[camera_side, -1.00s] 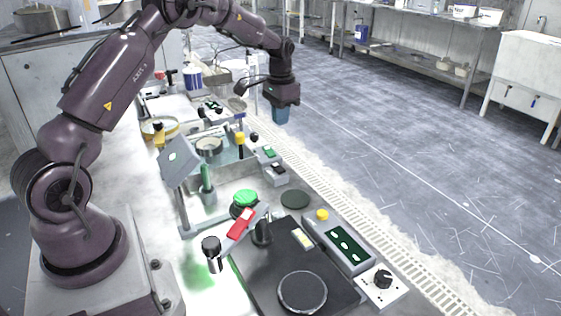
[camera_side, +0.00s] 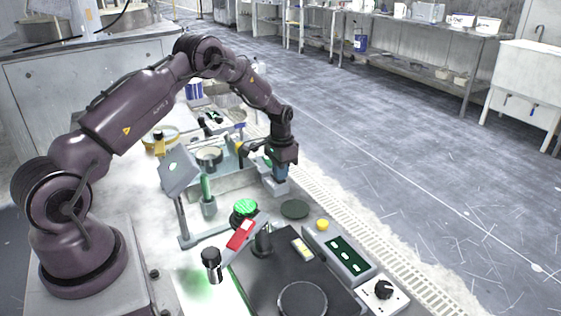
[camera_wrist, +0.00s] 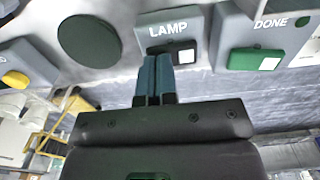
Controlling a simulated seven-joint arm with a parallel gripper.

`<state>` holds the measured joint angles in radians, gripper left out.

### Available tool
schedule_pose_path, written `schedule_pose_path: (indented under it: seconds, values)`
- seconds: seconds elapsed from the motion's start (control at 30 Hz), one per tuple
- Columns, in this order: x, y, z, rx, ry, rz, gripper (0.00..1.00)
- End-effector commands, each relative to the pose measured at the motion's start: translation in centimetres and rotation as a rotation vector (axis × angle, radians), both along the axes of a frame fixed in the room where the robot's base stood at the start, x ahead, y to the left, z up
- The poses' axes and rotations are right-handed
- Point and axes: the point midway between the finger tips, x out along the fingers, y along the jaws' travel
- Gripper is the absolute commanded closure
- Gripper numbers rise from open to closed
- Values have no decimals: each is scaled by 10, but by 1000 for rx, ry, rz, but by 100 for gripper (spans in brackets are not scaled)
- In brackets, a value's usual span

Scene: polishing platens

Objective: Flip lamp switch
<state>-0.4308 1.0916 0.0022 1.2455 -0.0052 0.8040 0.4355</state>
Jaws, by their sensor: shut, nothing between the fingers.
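The lamp switch box (camera_wrist: 200,24), grey with the white word LAMP, is at the top middle of the wrist view. Its small rocker has a white right part (camera_wrist: 186,52) and a dark left part partly hidden behind my fingers. In the side view the box (camera_side: 277,188) sits near the bench's right edge, below my gripper (camera_side: 281,174). My gripper's two blue fingers (camera_wrist: 156,62) are shut together and empty, their tips at the left part of the rocker. I cannot tell whether they touch it.
A similar DONE box with a green rocker (camera_wrist: 255,60) stands to the right in the wrist view. A dark round pad (camera_side: 295,209), a yellow button (camera_side: 322,225) and a lamp-like stand with a tilted grey head (camera_side: 180,170) are nearby. Floor beyond the bench edge is clear.

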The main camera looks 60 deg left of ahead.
Motion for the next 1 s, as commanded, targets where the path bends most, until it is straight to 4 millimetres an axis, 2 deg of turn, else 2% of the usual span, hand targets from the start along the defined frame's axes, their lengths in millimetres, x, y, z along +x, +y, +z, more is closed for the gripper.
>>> schedule_pose_path:
  seconds: [0.73,1.0]
  values:
    - [0,-1,-6,47,3,1,100]
    - [0,10,-3,48,2,2,100]
